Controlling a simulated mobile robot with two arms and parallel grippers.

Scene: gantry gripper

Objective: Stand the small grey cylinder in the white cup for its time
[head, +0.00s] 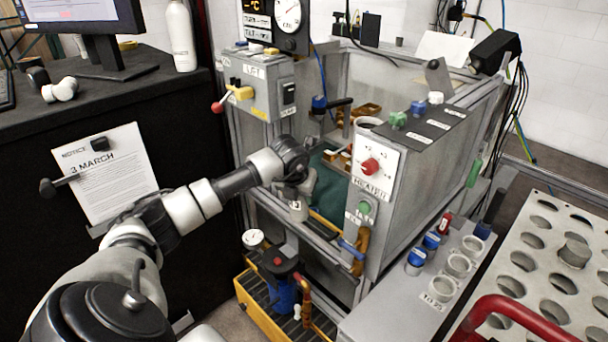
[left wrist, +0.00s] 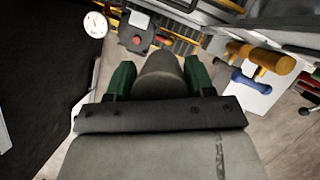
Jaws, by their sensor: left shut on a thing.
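The small grey cylinder (left wrist: 160,68) sits between the green-padded fingers of my left gripper (left wrist: 160,80) in the left wrist view. In the head view my left gripper (head: 297,196) is at the front opening of the grey machine, and the cylinder (head: 298,211) shows below it, partly covered by the fingers. It is held above the opening's lower edge. Pale round cups (head: 458,265) stand in a row on the grey bench at right, apart from the gripper; I cannot tell which is the task's white cup. My right gripper is not in view.
The heater panel (head: 375,170) stands close to the right of my left gripper, and a lever box (head: 262,85) is behind it. A perforated tray (head: 520,240) at right holds another grey cylinder (head: 575,253).

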